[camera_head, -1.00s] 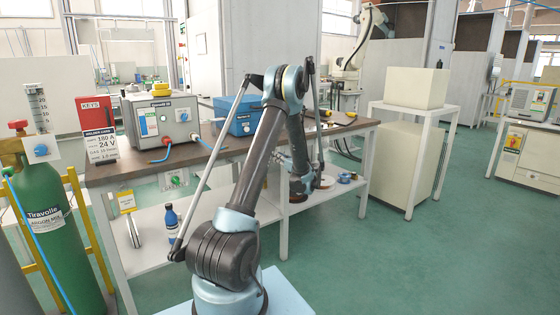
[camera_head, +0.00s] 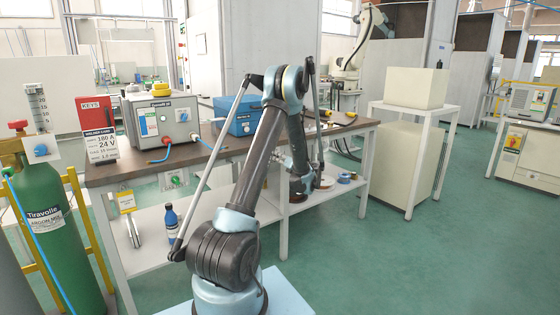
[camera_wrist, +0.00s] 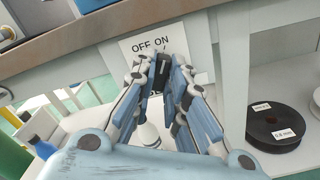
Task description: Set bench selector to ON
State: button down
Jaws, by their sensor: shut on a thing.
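The bench selector's white plate (camera_wrist: 128,47), marked OFF and ON, is below the bench top's front edge in the wrist view. My gripper (camera_wrist: 158,80) is in front of it, with its fingers shut on the selector knob. The fingers hide nearly all of the knob and the lower plate, so I cannot tell which way the knob points. In the head view my arm reaches to the bench front, and my gripper (camera_head: 281,158) is small and partly hidden behind the arm.
The bench top (camera_head: 205,150) carries a grey welding unit (camera_head: 160,118) and a blue toolbox (camera_head: 237,115). The lower shelf holds a blue bottle (camera_head: 172,222) and a black wire spool (camera_wrist: 277,125). A green gas cylinder (camera_head: 58,235) stands left. Open floor lies to the right.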

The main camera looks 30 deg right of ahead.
jog(key=shift+d, duration=0.15)
jog(key=c, duration=1.7)
grip_release()
jog(key=shift+o, duration=0.5)
jog(key=s, duration=1.2)
jog(key=shift+d, duration=0.4)
